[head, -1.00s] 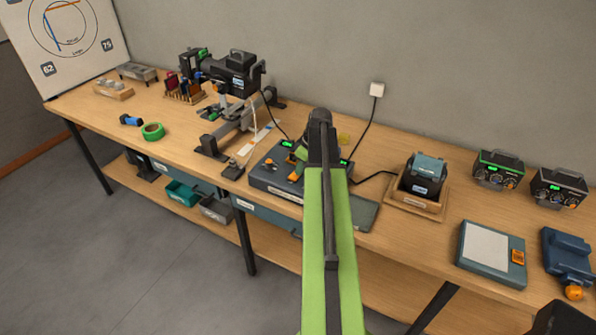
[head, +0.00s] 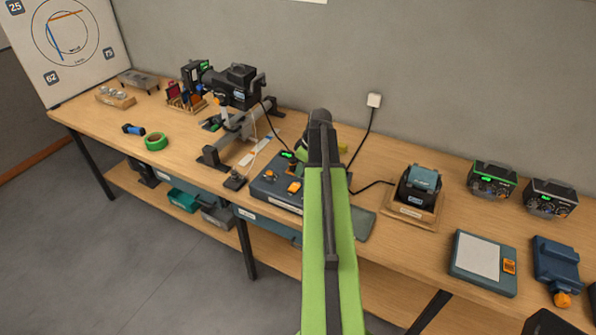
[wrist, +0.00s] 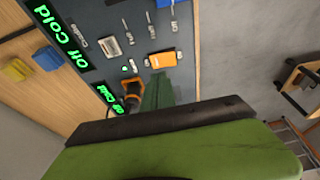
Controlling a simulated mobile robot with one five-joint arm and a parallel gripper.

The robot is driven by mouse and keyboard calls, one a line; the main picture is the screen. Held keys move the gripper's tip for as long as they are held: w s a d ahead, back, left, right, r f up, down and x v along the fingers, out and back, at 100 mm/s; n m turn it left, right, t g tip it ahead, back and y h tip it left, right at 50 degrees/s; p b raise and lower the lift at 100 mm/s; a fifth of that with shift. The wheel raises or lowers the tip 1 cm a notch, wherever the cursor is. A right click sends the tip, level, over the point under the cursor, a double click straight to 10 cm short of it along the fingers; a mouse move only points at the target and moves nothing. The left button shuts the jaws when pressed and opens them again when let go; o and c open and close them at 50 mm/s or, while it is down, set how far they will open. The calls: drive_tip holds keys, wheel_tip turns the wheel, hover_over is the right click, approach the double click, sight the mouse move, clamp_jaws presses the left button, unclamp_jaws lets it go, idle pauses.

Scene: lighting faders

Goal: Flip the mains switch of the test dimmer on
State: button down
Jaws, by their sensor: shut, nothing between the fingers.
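The test dimmer (head: 262,195), a blue-grey box, sits on the workbench left of my green arm, which hides its right part. An orange rocker (head: 294,187) and an orange knob (head: 270,175) show on its top. In the wrist view the orange rocker (wrist: 161,60) lies just beyond the tip of my gripper (wrist: 157,78). The orange knob (wrist: 132,85) is left of the fingers. Both green displays (wrist: 62,37) read "Off Cold". My gripper is shut and empty; I cannot tell whether it touches the rocker. In the head view my arm mostly hides it.
Small metal toggles (wrist: 127,27) and a white switch (wrist: 110,46) are close by on the panel. A lamp rig (head: 235,95) stands left of the dimmer. A boxed device in a wooden tray (head: 408,208) stands right.

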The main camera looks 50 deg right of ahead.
drive_tip(key=d+p+v, duration=0.1)
drive_tip(key=p+v, duration=0.5)
drive_tip(key=v, duration=0.2)
drive_tip(key=shift+w+d, duration=0.2)
drive_tip(key=shift+d, duration=0.1)
drive_tip(key=shift+r, duration=0.1)
